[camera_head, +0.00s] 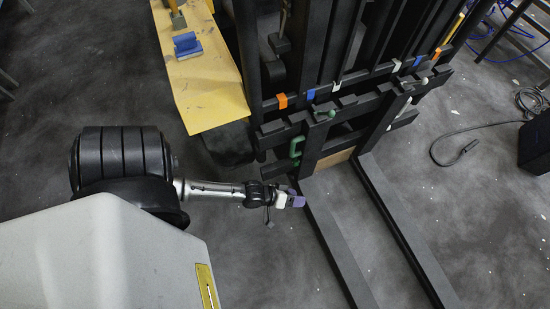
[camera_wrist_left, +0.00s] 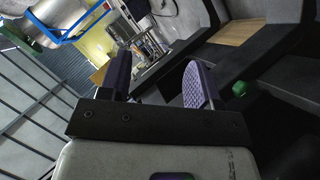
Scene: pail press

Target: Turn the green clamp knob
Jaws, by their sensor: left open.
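A green C-shaped piece (camera_head: 296,147) is on the left side of the dark forklift-like carriage (camera_head: 350,115). A small round green knob (camera_head: 331,114) is on the upper bar, up and to the right of it. My left gripper (camera_head: 297,200), with purple fingers, is below the C-shaped piece in the head view, apart from it. In the left wrist view the gripper (camera_wrist_left: 157,78) is open with nothing between its fingers. A green piece (camera_wrist_left: 239,88) shows just right of the right finger there; I cannot tell which of the two it is. My right gripper is not in view.
Two long dark forks (camera_head: 335,244) reach along the floor from the carriage. A yellow board (camera_head: 210,95) with a blue block (camera_head: 187,44) stands to the upper left. A black cable (camera_head: 450,160) lies on the floor at the right. The floor between the forks is clear.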

